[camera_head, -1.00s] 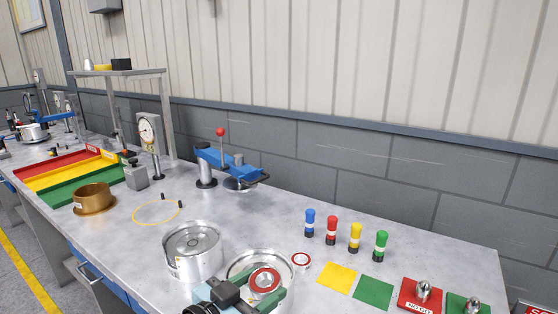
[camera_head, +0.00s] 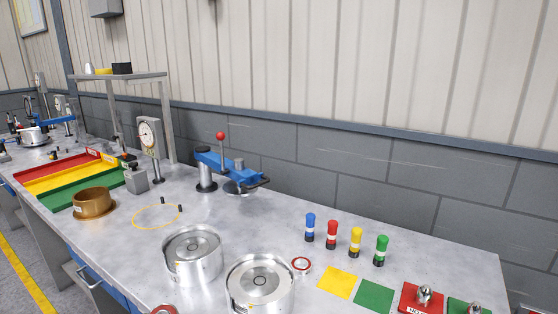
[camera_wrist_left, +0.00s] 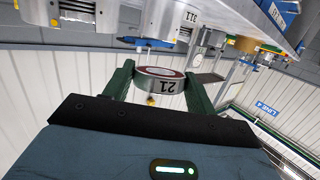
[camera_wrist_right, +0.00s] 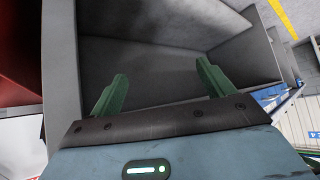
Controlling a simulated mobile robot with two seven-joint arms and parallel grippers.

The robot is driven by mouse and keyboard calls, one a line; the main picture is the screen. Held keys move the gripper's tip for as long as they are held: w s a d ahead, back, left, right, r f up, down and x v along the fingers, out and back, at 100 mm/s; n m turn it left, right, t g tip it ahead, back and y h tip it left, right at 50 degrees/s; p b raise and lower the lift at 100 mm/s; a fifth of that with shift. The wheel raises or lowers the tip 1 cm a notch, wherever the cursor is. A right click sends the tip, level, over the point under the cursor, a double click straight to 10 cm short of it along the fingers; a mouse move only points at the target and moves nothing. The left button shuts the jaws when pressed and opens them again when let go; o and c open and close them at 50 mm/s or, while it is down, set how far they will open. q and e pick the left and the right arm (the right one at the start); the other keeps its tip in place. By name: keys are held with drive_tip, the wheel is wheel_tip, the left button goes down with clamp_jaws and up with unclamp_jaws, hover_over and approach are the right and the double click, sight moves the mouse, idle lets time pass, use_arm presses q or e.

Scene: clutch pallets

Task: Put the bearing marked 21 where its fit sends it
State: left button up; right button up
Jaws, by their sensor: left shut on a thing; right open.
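The bearing marked 21 (camera_wrist_left: 160,88) is a steel ring with a red face. My left gripper (camera_wrist_left: 159,74) is shut on it, one finger at each side, and the 21 appears upside down in the left wrist view. In the head view a red-faced ring, seemingly this bearing (camera_head: 165,309), shows at the bottom edge, left of the two steel drums. The left gripper itself is out of that view. My right gripper (camera_wrist_right: 161,72) is open and empty in front of a grey bin (camera_wrist_right: 160,28).
Two steel drums (camera_head: 192,257) (camera_head: 259,285) stand at the front. Another red-faced ring (camera_head: 302,265) lies beside them. A red, yellow and green tray (camera_head: 62,174), a brass cup (camera_head: 93,202), a dial gauge (camera_head: 150,134) and a blue press (camera_head: 225,165) are farther back. Coloured plug gauges (camera_head: 332,235) stand right.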

use_arm(q)
drive_tip(key=s+f, duration=0.1)
drive_tip(key=s, duration=0.5)
drive_tip(key=shift+f, duration=0.4)
drive_tip(key=shift+d, duration=0.1)
idle(0.7)
drive_tip(key=w+d+r+m+g+h, duration=0.3)
drive_tip(key=d+r+m+h, duration=0.5)
drive_tip(key=d, duration=0.6)
drive_tip(key=shift+w+d+r+g+h, duration=0.45)
drive_tip(key=shift+r+h, duration=0.5)
drive_tip(key=shift+h, duration=0.35)
